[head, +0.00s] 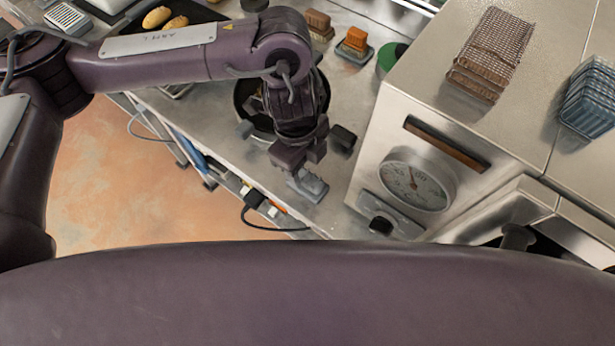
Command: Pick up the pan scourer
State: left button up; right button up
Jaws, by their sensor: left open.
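A small grey block with a raised grip (309,186) lies near the counter's front edge, close to the steel appliance. It looks like the pan scourer, though my gripper partly covers it. My left gripper (313,152) points down just above and behind it, open, with its fingers spread. I cannot tell from this view whether a finger touches the block. Nothing shows between the fingers. My right gripper is not in view.
A steel appliance with a round dial (417,183) stands right of the gripper. A brown mesh stack (493,50) and a blue ribbed stack (590,98) sit on top. A dark pan (242,100) is behind my wrist. An orange-topped block (354,42) stands farther back.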

aim_at(307, 176)
pick_arm(q)
jog(key=shift+s+d+f+p, duration=0.15)
jog(key=shift+f+p, duration=0.05)
jog(key=shift+f, duration=0.9)
jog(key=shift+s+d+f+p, duration=0.1)
jog(key=shift+s+f+p, duration=0.05)
jog(key=shift+f, duration=0.95)
jog(key=c, duration=0.7)
notch_tip(307, 176, up, 20)
jog(key=shift+r+b, duration=0.1)
jog(key=shift+b, duration=0.55)
